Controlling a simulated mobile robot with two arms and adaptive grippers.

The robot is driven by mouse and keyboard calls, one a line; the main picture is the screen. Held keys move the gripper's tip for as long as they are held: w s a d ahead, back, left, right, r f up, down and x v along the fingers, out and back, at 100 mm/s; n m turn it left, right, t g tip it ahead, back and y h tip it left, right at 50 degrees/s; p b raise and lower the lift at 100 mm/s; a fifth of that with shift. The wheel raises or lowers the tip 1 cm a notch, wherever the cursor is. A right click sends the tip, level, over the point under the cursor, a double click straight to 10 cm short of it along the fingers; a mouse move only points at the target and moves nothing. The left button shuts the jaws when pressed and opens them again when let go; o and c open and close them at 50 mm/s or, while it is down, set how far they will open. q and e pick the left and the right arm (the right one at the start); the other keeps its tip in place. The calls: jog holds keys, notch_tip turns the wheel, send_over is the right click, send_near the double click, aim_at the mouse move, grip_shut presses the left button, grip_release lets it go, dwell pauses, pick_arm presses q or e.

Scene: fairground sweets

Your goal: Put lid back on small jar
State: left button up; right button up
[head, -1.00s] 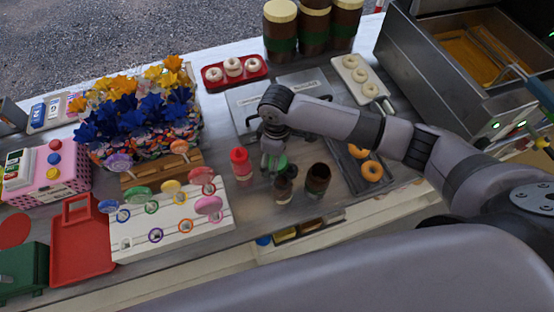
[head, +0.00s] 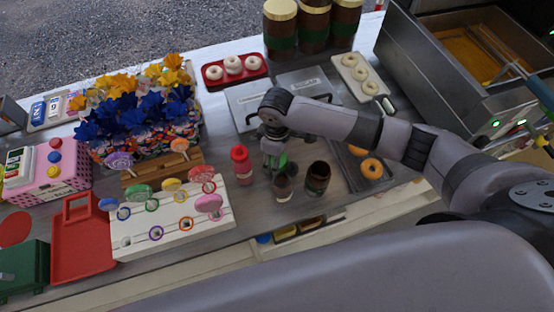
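A small jar (head: 282,188) stands upright near the counter's front, and its top looks open. A larger dark jar (head: 318,178) with an open top stands just right of it. My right gripper (head: 275,163) points down just behind and above the small jar. A green thing (head: 281,162), perhaps a lid, shows at its fingers, partly hidden by them. I cannot tell whether the fingers grip it. My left gripper is not in view.
A red bottle (head: 241,165) stands close left of the gripper. A dark tray (head: 350,177) with orange rings lies to the right. A white lollipop board (head: 215,224) is at the left. Tall lidded jars (head: 313,30) stand at the back.

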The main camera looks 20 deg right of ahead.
pick_arm(q)
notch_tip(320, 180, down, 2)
jog(key=shift+b, duration=1.05)
pick_arm(e)
notch_tip(320, 180, up, 20)
jog(key=s+d+f+m+b, duration=0.2)
jog(key=s+d+m, duration=0.4)
jog(key=m, duration=0.3)
jog(key=shift+s+f+b, duration=0.2)
jog(key=shift+s+b, duration=0.2)
jog(key=shift+s, duration=0.4)
jog(key=shift+s+m, duration=0.45)
jog(key=shift+m, duration=0.15)
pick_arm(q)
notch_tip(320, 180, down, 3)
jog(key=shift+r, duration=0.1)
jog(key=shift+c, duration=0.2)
